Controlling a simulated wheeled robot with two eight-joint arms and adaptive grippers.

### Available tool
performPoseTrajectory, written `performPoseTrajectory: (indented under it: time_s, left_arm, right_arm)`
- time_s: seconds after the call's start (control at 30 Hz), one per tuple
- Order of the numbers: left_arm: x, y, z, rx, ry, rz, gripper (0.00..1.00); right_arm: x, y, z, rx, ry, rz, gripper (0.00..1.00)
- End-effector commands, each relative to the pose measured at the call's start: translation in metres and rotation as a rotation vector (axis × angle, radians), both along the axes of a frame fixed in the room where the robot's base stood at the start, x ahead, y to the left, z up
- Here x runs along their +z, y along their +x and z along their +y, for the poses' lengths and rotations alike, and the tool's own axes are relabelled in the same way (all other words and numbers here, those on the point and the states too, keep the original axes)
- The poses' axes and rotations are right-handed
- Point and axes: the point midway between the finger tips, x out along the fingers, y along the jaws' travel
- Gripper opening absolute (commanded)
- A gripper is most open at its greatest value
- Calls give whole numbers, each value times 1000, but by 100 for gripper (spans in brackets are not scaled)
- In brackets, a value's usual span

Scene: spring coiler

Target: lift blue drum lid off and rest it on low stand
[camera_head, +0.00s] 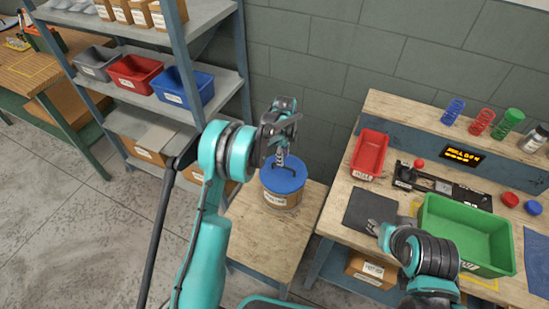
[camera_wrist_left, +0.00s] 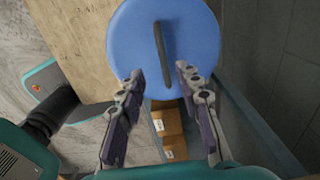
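The blue drum lid (camera_head: 284,176) sits on a cardboard-brown drum (camera_head: 281,199) with a label, on a low wooden stand (camera_head: 262,238). A dark bar handle crosses the lid's top; it shows clearly in the left wrist view (camera_wrist_left: 163,55). My left gripper (camera_head: 281,155) is above the lid. In the left wrist view its two fingers (camera_wrist_left: 158,73) are apart and empty, with the handle between and beyond their tips. My right gripper (camera_head: 374,228) is over the dark mat on the workbench; its finger opening is too small to judge.
The workbench (camera_head: 335,208) at right holds a red bin (camera_head: 369,154), a green bin (camera_head: 463,232), a coiling device (camera_head: 440,184) and several springs. A shelf rack (camera_head: 185,60) with bins stands left of the drum. Bare wood shows on the stand in front of the drum.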

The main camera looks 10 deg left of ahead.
Motion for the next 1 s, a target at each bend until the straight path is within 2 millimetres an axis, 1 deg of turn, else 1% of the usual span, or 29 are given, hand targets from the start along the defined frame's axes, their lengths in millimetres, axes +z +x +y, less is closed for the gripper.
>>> performPoseTrajectory:
  time_s: [0.2, 0.37, 0.53, 0.6, 0.7, 0.87, 0.9, 0.97, 1.0]
  left_arm:
    - [-26, 1, -1, -16, 0, 5, 34]
    - [-40, 2, -2, -15, 0, 4, 34]
    - [-67, 5, -5, -14, 0, 4, 34]
    - [-76, 5, -5, -14, 0, 4, 34]
    - [-83, 5, -5, -13, 0, 4, 34]
    - [-81, 5, -5, -13, 0, 4, 34]
    - [-81, 5, -5, -13, 0, 4, 32]
    - [-81, 5, -5, -13, 0, 4, 16]
    - [-81, 5, -5, -13, 0, 4, 5]
  right_arm:
    - [-9, 0, 0, 0, 0, 1, 40]
    - [-15, 0, 0, 0, 0, 0, 40]
    - [-31, 0, 0, 0, 0, 0, 40]
    - [-35, 0, 0, 0, 0, 0, 40]
    - [-37, 0, 0, 0, 0, 0, 40]
    - [-35, 0, 0, 0, 0, 0, 40]
    - [-35, 0, 0, 0, 0, 0, 40]
    - [-35, 0, 0, 0, 0, 0, 40]
    - [-35, 0, 0, 0, 0, 0, 40]
